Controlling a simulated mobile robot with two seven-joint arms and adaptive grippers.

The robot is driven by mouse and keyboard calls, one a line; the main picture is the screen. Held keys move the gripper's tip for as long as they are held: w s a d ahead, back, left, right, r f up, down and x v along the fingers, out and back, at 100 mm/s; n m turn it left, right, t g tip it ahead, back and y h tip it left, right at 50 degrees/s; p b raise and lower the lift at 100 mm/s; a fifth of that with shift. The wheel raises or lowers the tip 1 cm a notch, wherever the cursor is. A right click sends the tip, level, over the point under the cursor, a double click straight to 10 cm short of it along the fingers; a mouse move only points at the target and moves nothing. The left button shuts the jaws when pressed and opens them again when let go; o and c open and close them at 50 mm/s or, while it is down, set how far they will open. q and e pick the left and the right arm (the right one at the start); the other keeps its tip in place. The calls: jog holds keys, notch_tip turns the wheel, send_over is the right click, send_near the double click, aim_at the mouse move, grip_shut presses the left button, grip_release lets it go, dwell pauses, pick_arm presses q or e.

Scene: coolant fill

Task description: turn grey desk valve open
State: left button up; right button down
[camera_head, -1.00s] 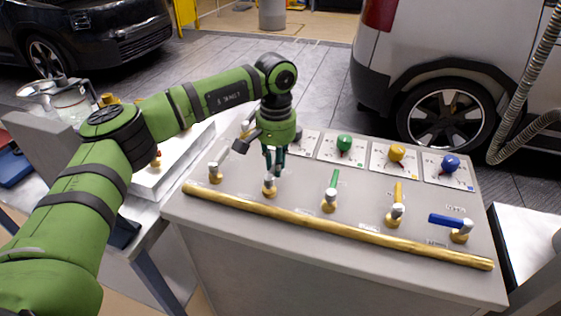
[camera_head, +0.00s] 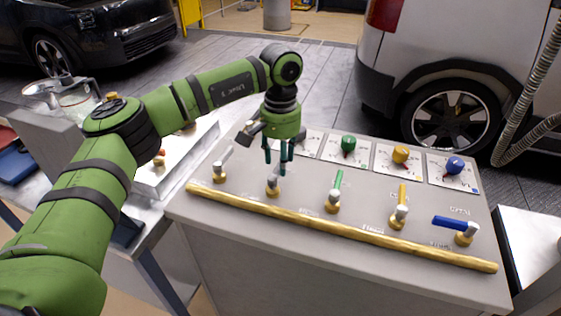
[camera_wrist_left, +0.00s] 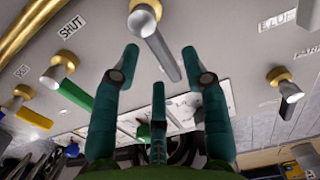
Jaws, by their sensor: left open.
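The grey desk valve (camera_head: 273,188) is second from the left in the row on the grey desk, with a brass base. Its grey lever (camera_wrist_left: 163,57) shows in the left wrist view, pointing toward the middle of my fingers. My left gripper (camera_head: 276,166) is open above this valve, fingers pointing down. In the left wrist view the open fingers (camera_wrist_left: 160,52) stand on either side of the lever, with visible gaps; a third finger lies below its end. I cannot tell whether any finger touches it. The fingers partly hide the lever in the head view. My right gripper is not in view.
A brass pipe (camera_head: 330,225) runs along the front. Coloured knobs on white plates line the back.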

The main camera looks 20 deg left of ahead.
pick_arm(q)
notch_tip(320, 180, up, 10)
jog(key=shift+r, duration=0.2)
dwell(0.4)
